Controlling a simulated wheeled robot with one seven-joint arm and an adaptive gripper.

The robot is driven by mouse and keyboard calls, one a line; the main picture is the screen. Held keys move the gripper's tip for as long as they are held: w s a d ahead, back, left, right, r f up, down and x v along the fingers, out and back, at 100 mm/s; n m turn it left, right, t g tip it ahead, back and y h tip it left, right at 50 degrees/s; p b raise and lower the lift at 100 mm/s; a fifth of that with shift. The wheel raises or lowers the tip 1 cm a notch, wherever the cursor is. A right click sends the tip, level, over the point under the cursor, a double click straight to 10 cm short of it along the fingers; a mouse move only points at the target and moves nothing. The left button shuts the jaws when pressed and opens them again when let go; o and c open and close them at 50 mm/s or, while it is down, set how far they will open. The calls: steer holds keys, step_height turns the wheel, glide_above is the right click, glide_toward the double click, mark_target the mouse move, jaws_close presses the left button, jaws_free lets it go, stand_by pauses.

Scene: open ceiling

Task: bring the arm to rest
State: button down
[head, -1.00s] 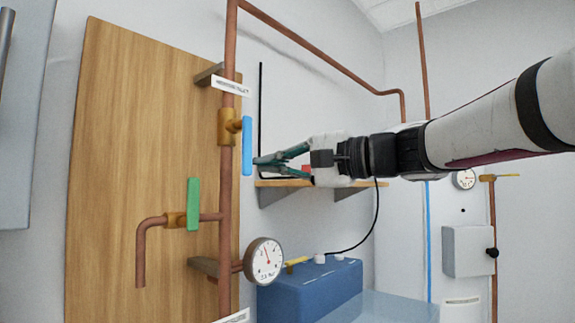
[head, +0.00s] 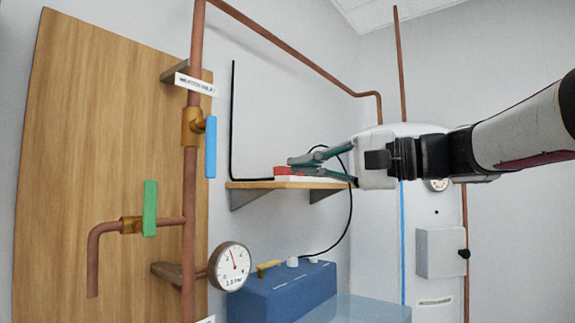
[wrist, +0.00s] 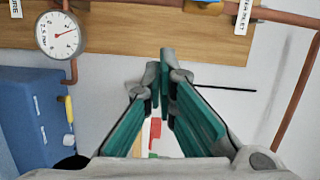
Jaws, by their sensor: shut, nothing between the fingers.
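My gripper (head: 290,162) is in the middle of the head view, with the arm reaching in from the right. Its teal fingers point left toward the pipes and are shut with nothing between them. In the wrist view the fingertips (wrist: 165,75) meet in front of the wooden board. The gripper stands in front of the wall shelf (head: 245,185) and is apart from the blue-handled valve (head: 211,147). The shelf's right part is partly hidden by the gripper.
A copper pipe (head: 189,230) runs up the wooden board (head: 95,150), with a green-handled valve (head: 150,208) and a gauge (head: 230,266). A blue box (head: 280,292) is below the shelf. A red item (head: 283,171) lies on the shelf. A grey box (head: 440,252) hangs at the right.

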steer(key=shift+d, duration=0.1)
stand_by(0.4)
steer(key=s+d+f+n+g+h, duration=0.25)
steer(key=s+f+g+h, duration=0.4)
steer(key=s+f, duration=1.45)
steer(key=s+d+f+n+h, duration=0.1)
steer(key=s+d+f+h, duration=1.05)
steer(key=f, duration=0.55)
step_height(320, 180, up, 22)
steer(key=d+t+y+p, duration=0.1)
steer(key=t+p, duration=0.2)
steer(key=p, duration=1.6)
steer(key=shift+s+d+y+p, duration=0.2)
steer(key=shift+d+y+p, duration=0.1)
steer(key=shift+y+p, duration=0.1)
steer(key=shift+a+t, duration=0.1)
steer(key=shift+t, duration=0.15)
